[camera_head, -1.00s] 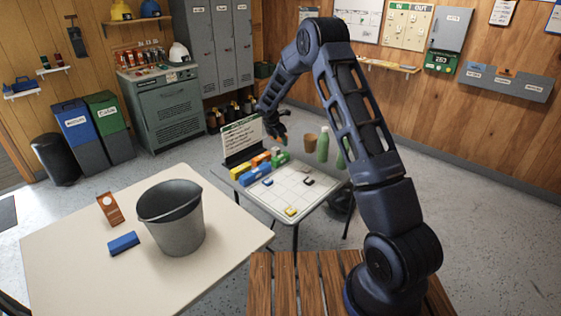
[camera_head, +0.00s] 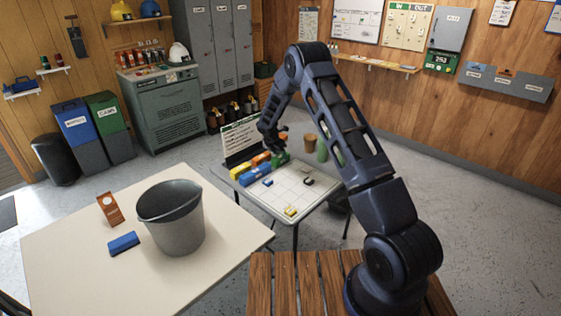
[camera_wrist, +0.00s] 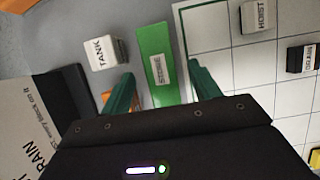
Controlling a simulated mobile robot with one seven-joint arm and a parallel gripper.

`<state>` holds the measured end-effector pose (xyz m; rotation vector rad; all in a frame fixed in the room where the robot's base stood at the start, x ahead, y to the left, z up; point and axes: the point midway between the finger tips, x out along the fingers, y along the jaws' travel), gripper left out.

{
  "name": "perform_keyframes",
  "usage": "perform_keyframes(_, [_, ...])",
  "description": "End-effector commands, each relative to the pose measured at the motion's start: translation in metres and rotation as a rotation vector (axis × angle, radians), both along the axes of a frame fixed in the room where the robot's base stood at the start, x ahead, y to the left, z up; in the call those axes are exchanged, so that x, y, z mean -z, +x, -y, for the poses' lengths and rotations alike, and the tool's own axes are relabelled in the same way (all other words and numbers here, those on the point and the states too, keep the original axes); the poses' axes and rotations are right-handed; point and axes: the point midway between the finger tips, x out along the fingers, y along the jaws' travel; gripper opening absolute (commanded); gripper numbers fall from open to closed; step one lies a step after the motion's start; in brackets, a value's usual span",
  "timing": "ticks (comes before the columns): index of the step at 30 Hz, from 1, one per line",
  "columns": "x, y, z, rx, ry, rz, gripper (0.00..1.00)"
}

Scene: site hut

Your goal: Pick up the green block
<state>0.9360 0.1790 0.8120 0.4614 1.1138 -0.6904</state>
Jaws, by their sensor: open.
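The green block (camera_wrist: 155,48) lies beside the white gridded board in the wrist view, long side nearly vertical, with a small white label on top. In the head view the green block (camera_head: 281,158) shows at the far end of the block row on the small table, partly hidden by my gripper. My gripper (camera_wrist: 160,73) is open, its green fingers on either side of the block's near part. I cannot tell whether they touch it. In the head view my gripper (camera_head: 274,150) reaches down to the block.
A block labelled TANK (camera_wrist: 103,53) stands close left of the green block. The gridded board (camera_head: 293,184) carries small labelled pieces.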

Motion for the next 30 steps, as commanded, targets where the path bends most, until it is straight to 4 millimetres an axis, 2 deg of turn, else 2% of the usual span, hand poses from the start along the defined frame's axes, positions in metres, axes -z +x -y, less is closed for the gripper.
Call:
perform_keyframes(3, [0.018, 0.002, 0.003, 0.0, -0.001, -0.002, 0.62])
perform_keyframes(9, [0.038, 0.008, 0.008, 0.0, 0.0, -0.001, 0.62])
perform_keyframes(28, [0.041, 0.008, 0.009, 0.0, 0.0, 0.0, 0.62])
perform_keyframes(30, [0.041, 0.008, 0.009, 0.0, 0.0, 0.0, 0.5])
